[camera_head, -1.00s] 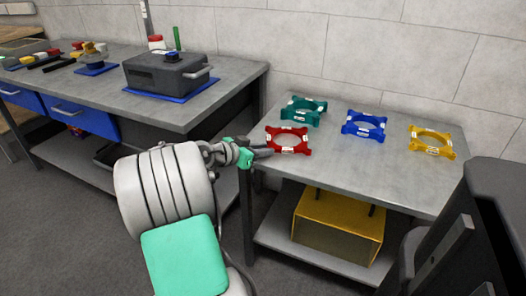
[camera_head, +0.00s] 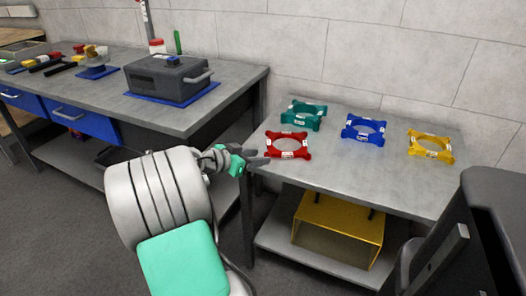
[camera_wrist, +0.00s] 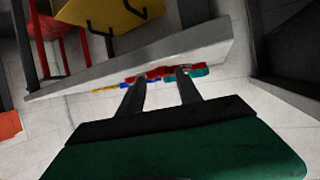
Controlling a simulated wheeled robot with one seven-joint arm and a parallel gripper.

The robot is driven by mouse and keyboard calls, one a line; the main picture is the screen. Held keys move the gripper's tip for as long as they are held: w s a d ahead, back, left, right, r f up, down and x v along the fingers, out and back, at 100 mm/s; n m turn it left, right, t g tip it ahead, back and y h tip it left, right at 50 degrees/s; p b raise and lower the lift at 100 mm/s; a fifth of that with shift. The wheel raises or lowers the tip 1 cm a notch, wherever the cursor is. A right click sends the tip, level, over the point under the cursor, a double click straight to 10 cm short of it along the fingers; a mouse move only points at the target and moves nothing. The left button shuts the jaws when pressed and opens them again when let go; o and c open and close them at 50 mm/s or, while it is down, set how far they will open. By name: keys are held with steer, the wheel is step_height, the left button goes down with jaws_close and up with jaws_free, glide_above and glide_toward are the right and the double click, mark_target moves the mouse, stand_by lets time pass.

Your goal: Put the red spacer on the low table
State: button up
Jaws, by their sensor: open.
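The red spacer (camera_head: 304,154), a flat frame with a round opening and white labels, lies flat on the low table (camera_head: 355,172) near its left edge. My gripper (camera_head: 262,159) is just left of the spacer at the table edge, open and empty, its fingers pointing at it. In the wrist view my two fingers (camera_wrist: 161,76) are spread apart with a gap between them. The red spacer (camera_wrist: 158,70) shows just beyond the fingertips, partly hidden by them. The fingers look clear of it, though the gap is small.
A teal spacer (camera_head: 292,116), a blue spacer (camera_head: 350,132) and a yellow spacer (camera_head: 416,149) lie behind and right on the low table. A yellow box (camera_head: 340,226) stands on its shelf. A workbench (camera_head: 205,112) with a dark case (camera_head: 160,82) is at left. The table front is clear.

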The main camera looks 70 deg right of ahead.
steer(key=p+v, duration=0.1)
steer(key=v, duration=0.8)
steer(key=w+a+f+n+t+y, duration=0.35)
steer(key=w+a+n, duration=0.3)
steer(key=a, duration=0.35)
steer(key=w+a+f+n+t+y, duration=0.25)
steer(key=w+a+n+t, duration=0.25)
steer(key=w+a, duration=0.4)
steer(key=s+a+f+n+y, duration=0.2)
steer(key=a+n, duration=0.4)
steer(key=a, duration=0.6)
steer(key=s+a+f+n+y, duration=0.1)
steer(key=s+a+n+y, duration=0.2)
steer(key=a, duration=0.9)
steer(key=n, duration=0.3)
steer(key=shift+s+a+f+y, duration=0.35)
steer(key=shift+f+y, duration=0.05)
